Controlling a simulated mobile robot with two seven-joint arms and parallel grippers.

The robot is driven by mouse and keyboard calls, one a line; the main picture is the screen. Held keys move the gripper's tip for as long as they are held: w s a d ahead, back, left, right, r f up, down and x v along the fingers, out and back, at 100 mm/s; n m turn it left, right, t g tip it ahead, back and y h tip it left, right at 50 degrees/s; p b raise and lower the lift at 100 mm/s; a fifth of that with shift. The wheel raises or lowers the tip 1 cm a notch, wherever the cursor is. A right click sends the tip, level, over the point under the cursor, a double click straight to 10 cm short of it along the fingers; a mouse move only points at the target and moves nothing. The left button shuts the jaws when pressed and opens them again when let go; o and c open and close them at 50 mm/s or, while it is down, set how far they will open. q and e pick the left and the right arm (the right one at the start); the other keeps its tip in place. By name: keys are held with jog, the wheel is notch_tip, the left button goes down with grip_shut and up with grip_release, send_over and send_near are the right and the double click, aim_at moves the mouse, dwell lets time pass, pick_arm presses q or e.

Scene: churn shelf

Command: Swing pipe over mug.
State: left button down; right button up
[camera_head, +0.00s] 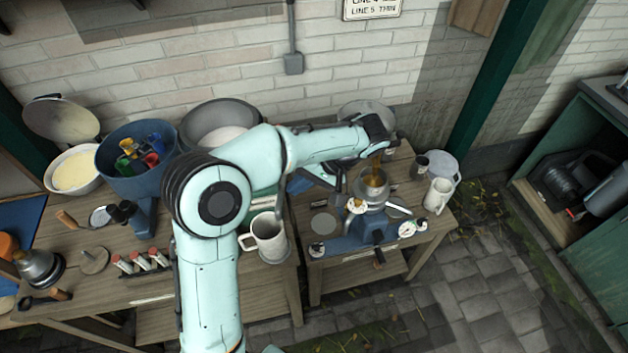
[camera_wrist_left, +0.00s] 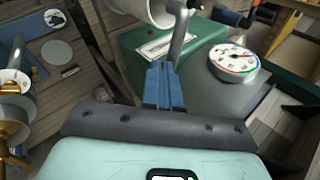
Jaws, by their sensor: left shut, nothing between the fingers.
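My left gripper (camera_wrist_left: 163,86) shows its blue fingers shut and empty in the left wrist view. A grey pipe (camera_wrist_left: 181,32) rises just beyond the fingertips; I cannot tell whether they touch it. A pale cylindrical thing, perhaps a mug, is cut off at the top of that view. In the head view my left arm reaches right above the small bench, and its fingers are hard to make out. One pale mug (camera_head: 269,240) stands at the near right of the long bench. Another pale mug (camera_head: 438,194) stands at the small bench's right. My right gripper is not visible.
A silver bowl (camera_head: 372,188) on a blue stand sits on the small bench with dials around it. In the wrist view a green box (camera_wrist_left: 137,48) and a dial (camera_wrist_left: 234,62) lie close beyond the fingers. A blue tub (camera_head: 128,180) stands on the long bench.

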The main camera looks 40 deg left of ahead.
pick_arm(q)
jog(key=shift+s+a, duration=0.15)
jog(key=shift+a, duration=0.15)
jog(key=shift+s+a+f+m+t+b, duration=0.2)
jog(key=shift+s+a+m+t+b, duration=0.2)
jog(key=shift+s+a+m+b, duration=0.2)
jog(key=shift+s+a+r+y, duration=0.15)
jog(key=shift+a+y, duration=0.1)
jog(key=shift+y, duration=0.05)
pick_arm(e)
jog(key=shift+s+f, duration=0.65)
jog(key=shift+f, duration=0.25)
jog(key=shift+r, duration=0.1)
